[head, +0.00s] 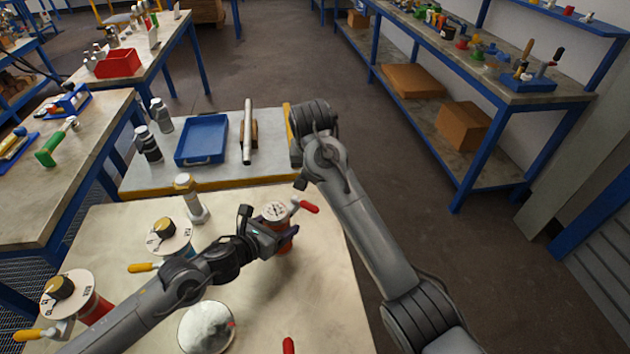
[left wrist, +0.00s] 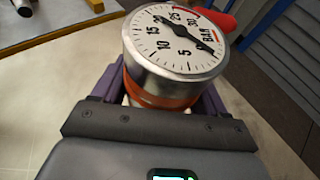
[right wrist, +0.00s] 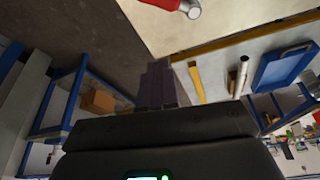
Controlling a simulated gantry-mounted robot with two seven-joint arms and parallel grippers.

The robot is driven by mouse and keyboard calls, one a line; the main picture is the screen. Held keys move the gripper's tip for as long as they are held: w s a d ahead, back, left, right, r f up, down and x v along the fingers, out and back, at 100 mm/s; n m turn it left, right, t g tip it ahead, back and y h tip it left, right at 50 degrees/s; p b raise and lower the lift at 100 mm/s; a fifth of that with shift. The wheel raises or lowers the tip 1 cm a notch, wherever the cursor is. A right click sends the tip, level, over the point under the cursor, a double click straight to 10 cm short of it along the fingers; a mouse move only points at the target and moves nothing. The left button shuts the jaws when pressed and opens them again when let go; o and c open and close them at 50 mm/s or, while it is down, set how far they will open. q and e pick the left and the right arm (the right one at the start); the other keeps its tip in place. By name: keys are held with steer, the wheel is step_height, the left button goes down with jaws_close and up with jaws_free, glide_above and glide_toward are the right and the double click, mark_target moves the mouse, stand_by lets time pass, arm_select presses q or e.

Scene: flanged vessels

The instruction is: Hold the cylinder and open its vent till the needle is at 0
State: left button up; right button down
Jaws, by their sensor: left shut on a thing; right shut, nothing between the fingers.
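The held cylinder (head: 284,240) is red-orange with a white-faced gauge (head: 276,211) on top. My left gripper (head: 268,238) is shut around it below the gauge. In the left wrist view the gauge (left wrist: 170,50) shows its dark needle lying across the dial, one end between 5 and BAR, the other near 20; I cannot tell which end points. A red vent handle (head: 309,206) sticks out to the right of the gauge; part of it shows behind the gauge (left wrist: 228,22). My right gripper (right wrist: 158,85) is shut and empty; in the head view its fingers are largely hidden by its arm.

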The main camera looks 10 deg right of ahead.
steer(key=shift+a+v, duration=0.2)
steer(key=shift+v, duration=1.05)
steer(key=shift+a+v, duration=0.2)
steer(key=shift+v, duration=1.05)
steer(key=shift+w, duration=0.15)
arm_select(q)
steer(key=o, duration=1.6)
steer(key=shift+a, duration=0.1)
